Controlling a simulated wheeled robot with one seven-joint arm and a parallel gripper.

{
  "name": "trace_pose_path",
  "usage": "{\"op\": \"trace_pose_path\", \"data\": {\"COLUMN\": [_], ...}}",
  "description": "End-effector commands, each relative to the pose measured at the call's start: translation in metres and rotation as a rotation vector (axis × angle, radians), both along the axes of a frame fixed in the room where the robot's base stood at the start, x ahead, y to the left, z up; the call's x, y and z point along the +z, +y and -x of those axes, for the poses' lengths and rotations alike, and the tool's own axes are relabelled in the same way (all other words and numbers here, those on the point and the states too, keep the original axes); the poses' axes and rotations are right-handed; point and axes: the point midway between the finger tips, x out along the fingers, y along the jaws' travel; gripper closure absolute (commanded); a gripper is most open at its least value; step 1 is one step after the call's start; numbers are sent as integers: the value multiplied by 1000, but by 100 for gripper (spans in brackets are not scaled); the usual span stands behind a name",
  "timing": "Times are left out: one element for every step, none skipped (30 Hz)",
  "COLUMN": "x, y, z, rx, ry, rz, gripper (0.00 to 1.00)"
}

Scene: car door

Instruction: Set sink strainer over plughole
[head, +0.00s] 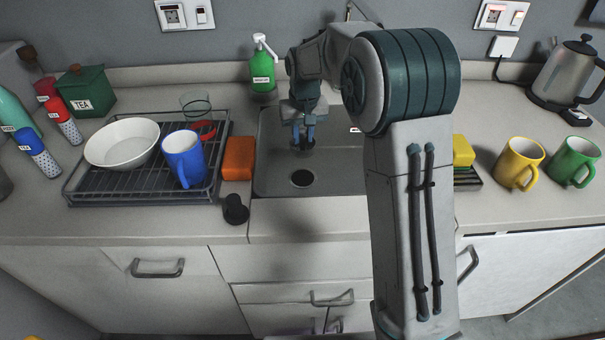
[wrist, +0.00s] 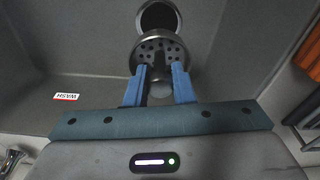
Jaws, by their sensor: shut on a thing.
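My gripper (head: 303,143) is inside the sink (head: 271,170), pointing down, behind the plughole (head: 301,178) in the head view. In the wrist view its blue fingers (wrist: 160,82) are shut on the knob of the round metal sink strainer (wrist: 174,48), which has holes through it. The plughole (wrist: 160,17) shows as a dark round opening just beyond the strainer, and the strainer's far rim overlaps its near edge in this view. I cannot tell how high the strainer is above the sink floor. In the head view the strainer is small and mostly hidden by the gripper.
A black stopper (head: 235,209) and an orange sponge (head: 238,158) lie left of the sink. A dish rack (head: 75,197) holds a bowl and a blue mug (head: 184,158). A green soap bottle (head: 263,72) stands behind. My arm hides the sink's right part.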

Motion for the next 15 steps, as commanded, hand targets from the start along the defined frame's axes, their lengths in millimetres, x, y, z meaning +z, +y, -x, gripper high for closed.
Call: {"op": "trace_pose_path", "data": {"x": [-11, -17, -25, -30, -35, -42, -46, -49, -52, -54, -56, -58, -61, -64, -70], "y": [0, 0, 0, 0, 0, 0, 0, 0, 0, 0, 0, 0, 0, 0, 0], "z": [1, 1, 1, 1, 1, 1, 1, 1, 0, 0, 0, 0, 1, 1, 1], "rx": [0, 0, 0, 0, 0, 0, 0, 0, 0, 0, 0, 0, 0, 0, 0], "ry": [5, 6, 7, 6, 6, 5, 5, 4, 2, 2, 2, 3, 3, 3, 4], "rz": [1, 1, 1, 1, 1, 1, 1, 1, 0, 0, 0, 1, 1, 1, 1], "gripper": [100, 100, 100, 100, 100, 100, 100, 100, 100, 100, 100, 100, 100, 100, 100]}}
